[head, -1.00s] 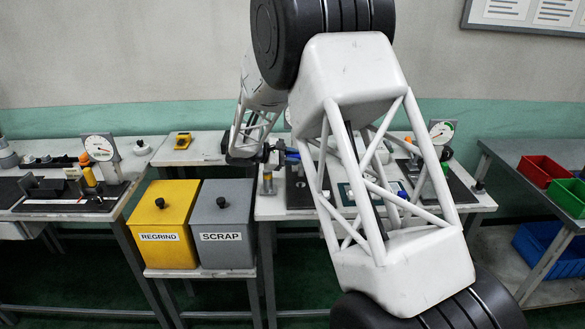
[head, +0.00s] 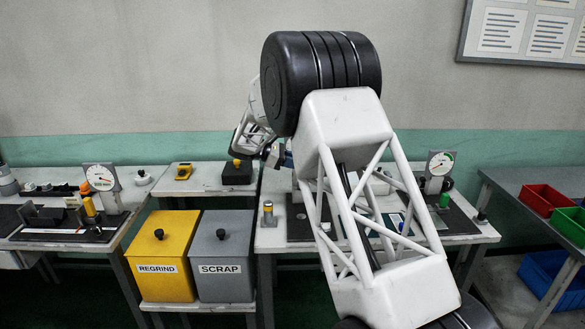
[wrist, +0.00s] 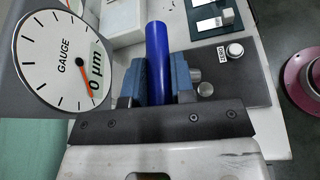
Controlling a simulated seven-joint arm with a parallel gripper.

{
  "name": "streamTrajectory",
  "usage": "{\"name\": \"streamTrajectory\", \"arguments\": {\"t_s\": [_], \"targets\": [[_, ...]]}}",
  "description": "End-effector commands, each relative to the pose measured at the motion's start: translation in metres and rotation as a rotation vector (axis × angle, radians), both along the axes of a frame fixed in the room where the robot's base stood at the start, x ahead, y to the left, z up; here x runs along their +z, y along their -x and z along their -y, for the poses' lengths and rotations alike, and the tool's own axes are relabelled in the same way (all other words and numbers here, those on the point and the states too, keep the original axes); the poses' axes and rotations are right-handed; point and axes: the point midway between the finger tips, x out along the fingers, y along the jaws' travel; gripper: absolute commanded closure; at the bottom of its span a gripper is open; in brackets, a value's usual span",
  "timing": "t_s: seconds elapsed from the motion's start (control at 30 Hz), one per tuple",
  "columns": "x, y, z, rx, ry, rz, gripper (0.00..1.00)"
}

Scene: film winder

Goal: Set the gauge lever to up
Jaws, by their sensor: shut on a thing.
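A white gauge dial (wrist: 66,56) with an orange needle at 0 µm fills the left of the wrist view. Beside it, a blue cylindrical handle (wrist: 157,48), which looks like the gauge lever's grip, stands between the blue finger pads of my gripper (wrist: 157,80). My gripper is shut on this handle. The handle's lower end and its joint are not clear. In the head view my gripper (head: 286,158) is small, above the back of the middle bench, partly hidden by my arm. The middle gauge is hidden there.
Gauges with a yellow lever (head: 90,207) and a green lever (head: 445,199) stand on the left and right stations. REGRIND (head: 162,258) and SCRAP (head: 224,256) bins stand left of the middle bench. A dark box (head: 237,173) sits left of my gripper.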

Motion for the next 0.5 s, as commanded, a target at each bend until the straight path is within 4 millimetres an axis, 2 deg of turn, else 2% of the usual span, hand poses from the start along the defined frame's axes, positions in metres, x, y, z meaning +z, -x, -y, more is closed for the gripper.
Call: {"name": "streamTrajectory", "arguments": {"t_s": [0.2, 0.5], "targets": [[0.001, -0.014, 0.003, -0.002, 0.002, -0.003, 1.0], [0.003, -0.019, 0.002, -0.003, 0.002, -0.002, 1.0]]}}
